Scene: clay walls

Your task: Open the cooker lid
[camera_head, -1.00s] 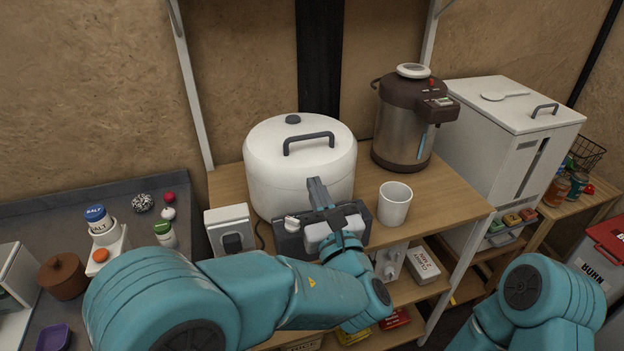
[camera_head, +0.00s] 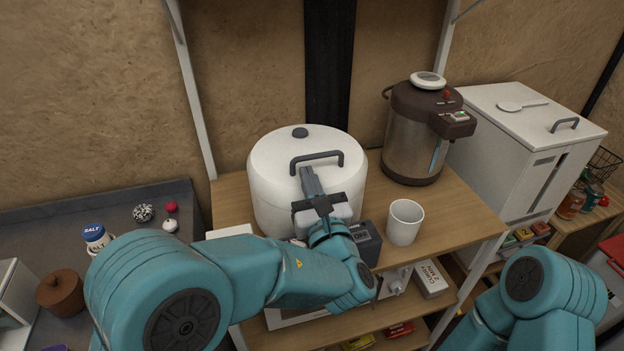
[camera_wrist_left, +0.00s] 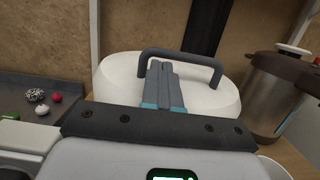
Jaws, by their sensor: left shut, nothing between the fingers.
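The white cooker (camera_head: 275,200) stands on the wooden shelf unit. Its lid (camera_head: 275,150) is closed and has a dark grey arched handle (camera_head: 317,158). My left gripper (camera_head: 308,172) is shut and empty, with its fingertips just below the handle at the lid's front. In the left wrist view the shut fingers (camera_wrist_left: 160,70) point at the left part of the handle (camera_wrist_left: 185,54), and I cannot tell whether they touch it. The cooker's dark front panel (camera_head: 365,240) is partly hidden by my arm. My right gripper is out of view.
A white cup (camera_head: 404,222) stands right of the cooker's front. A brown and steel water dispenser (camera_head: 415,140) stands behind it. A white bin with a scoop (camera_head: 525,125) is farther right. A grey counter with shakers (camera_head: 98,236) lies to the left.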

